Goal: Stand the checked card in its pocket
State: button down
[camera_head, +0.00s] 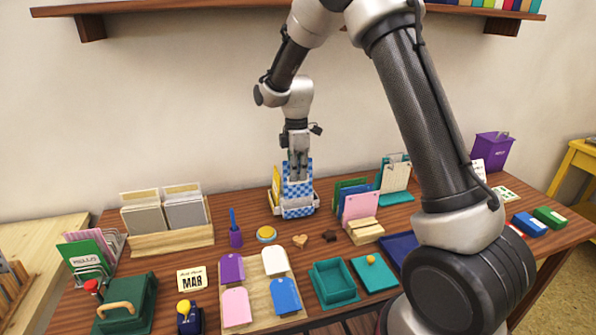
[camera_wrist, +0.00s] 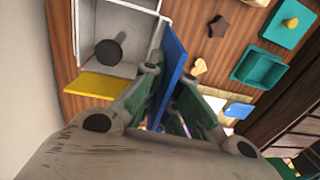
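The checked card (camera_head: 305,172) is blue and white and stands upright below my gripper in the head view. My gripper (camera_head: 298,176) points straight down with its fingers close together on the card's top part. In the wrist view a blue card face (camera_wrist: 174,55) runs between the two fingers (camera_wrist: 170,77), seen nearly edge-on. The holder (camera_head: 315,207) is a white box with pockets at the back of the table; the card is at it, and checks also show low on its front. A yellow card (camera_head: 277,183) is at its left side. Whether the card's lower edge is inside a pocket cannot be told.
The holder's grey interior (camera_wrist: 133,30) contains a dark round object (camera_wrist: 108,50). Coloured cards (camera_head: 360,205) stand in a wooden block to the right. Open wood shows just left of the holder.

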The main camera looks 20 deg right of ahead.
aim_at(298, 189)
jog(key=shift+f, duration=3.05)
jog(key=c, duration=1.6)
grip_release()
jog(key=shift+o, duration=0.2)
jog(key=shift+r, duration=3)
